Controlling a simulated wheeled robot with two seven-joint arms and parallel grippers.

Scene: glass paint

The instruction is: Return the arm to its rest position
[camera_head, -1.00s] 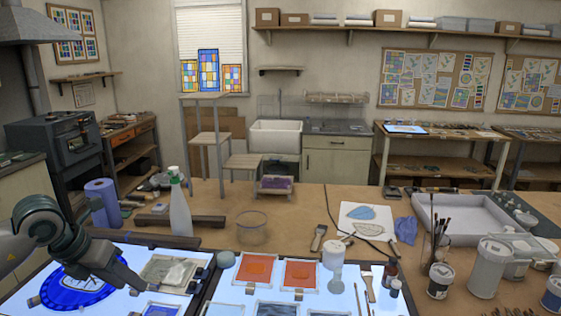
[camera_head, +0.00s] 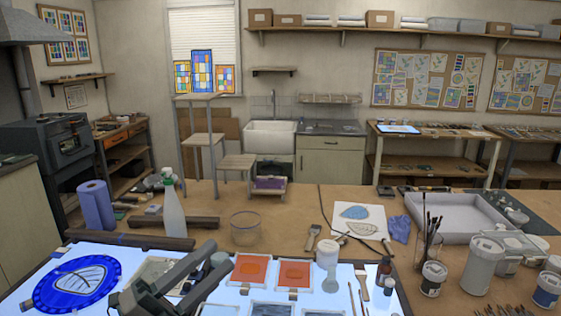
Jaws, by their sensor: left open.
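My left gripper (camera_head: 220,257) is dark grey and sits at the bottom of the head view, left of centre. Its two fingers are apart with nothing visible between them, and they point up and to the right. It is over the glowing light table (camera_head: 30,292), in front of a framed pale glass piece (camera_head: 150,268), which it partly covers. A round blue glass plate (camera_head: 50,290) with a white leaf lies left of the gripper, apart from it. My right gripper is not in view.
A spray bottle (camera_head: 173,215), blue paper roll (camera_head: 95,206) and glass bowl (camera_head: 245,228) stand behind. Paint cans (camera_head: 484,268) and a brush jar (camera_head: 428,240) are at right.

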